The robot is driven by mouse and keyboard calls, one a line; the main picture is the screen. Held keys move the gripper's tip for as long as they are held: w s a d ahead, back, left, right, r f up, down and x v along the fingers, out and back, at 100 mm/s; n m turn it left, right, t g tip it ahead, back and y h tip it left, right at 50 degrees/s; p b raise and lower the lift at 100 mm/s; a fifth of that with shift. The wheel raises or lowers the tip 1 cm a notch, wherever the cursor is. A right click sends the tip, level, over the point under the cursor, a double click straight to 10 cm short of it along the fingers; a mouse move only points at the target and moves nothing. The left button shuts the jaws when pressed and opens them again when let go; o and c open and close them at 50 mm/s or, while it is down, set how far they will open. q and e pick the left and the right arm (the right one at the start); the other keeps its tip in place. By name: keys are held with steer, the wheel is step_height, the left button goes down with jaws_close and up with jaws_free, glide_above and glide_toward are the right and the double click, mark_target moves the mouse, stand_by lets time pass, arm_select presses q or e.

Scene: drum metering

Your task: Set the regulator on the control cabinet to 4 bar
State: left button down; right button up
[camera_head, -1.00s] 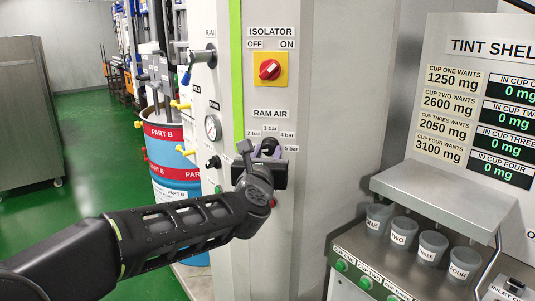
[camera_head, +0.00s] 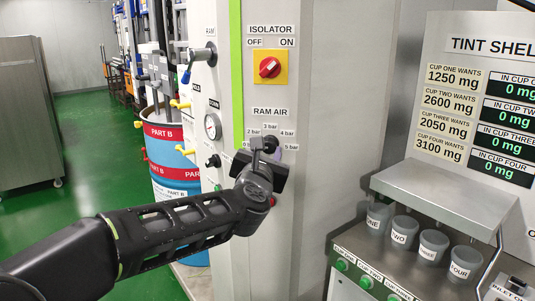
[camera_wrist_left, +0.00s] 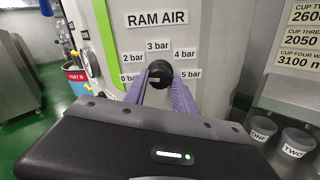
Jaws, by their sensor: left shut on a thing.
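The regulator is a round black knob (camera_wrist_left: 159,73) on the control cabinet (camera_wrist_left: 215,25), under the RAM AIR label. Pressure labels from 0 bar to 5 bar fan around it, with 4 bar (camera_wrist_left: 185,54) at its upper right. My left gripper (camera_wrist_left: 157,84) is shut on the knob, with one purple finger on each side. In the head view my left gripper (camera_head: 270,150) covers part of the dial. A small light mark shows on the knob's face, but I cannot tell which value it points to. My right gripper is not in view.
A red isolator switch (camera_head: 269,68) on a yellow plate is above the regulator. A pressure gauge (camera_head: 212,126) and a blue-handled valve (camera_head: 187,75) are on the cabinet's left side. The tint shelf (camera_head: 430,195) with several grey cups stands to the right.

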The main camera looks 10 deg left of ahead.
arm_select(q)
steer(key=m, duration=0.2)
steer(key=shift+m, duration=0.4)
steer(key=m, duration=0.3)
steer(key=shift+m, duration=0.3)
steer(key=m+p, duration=0.1)
steer(key=m, duration=0.2)
steer(key=shift+a+r+m, duration=0.1)
steer(key=shift+m, duration=0.2)
steer(key=m+p, duration=0.1)
steer(key=m, duration=0.2)
steer(key=shift+m, duration=0.3)
steer(key=m+p, duration=0.3)
steer(key=m, duration=0.3)
steer(key=shift+r, duration=0.1)
steer(key=m+p, duration=0.2)
steer(key=m, duration=0.1)
steer(key=shift+m, duration=0.4)
steer(key=shift+m+p, duration=0.6)
steer(key=shift+m, duration=0.9)
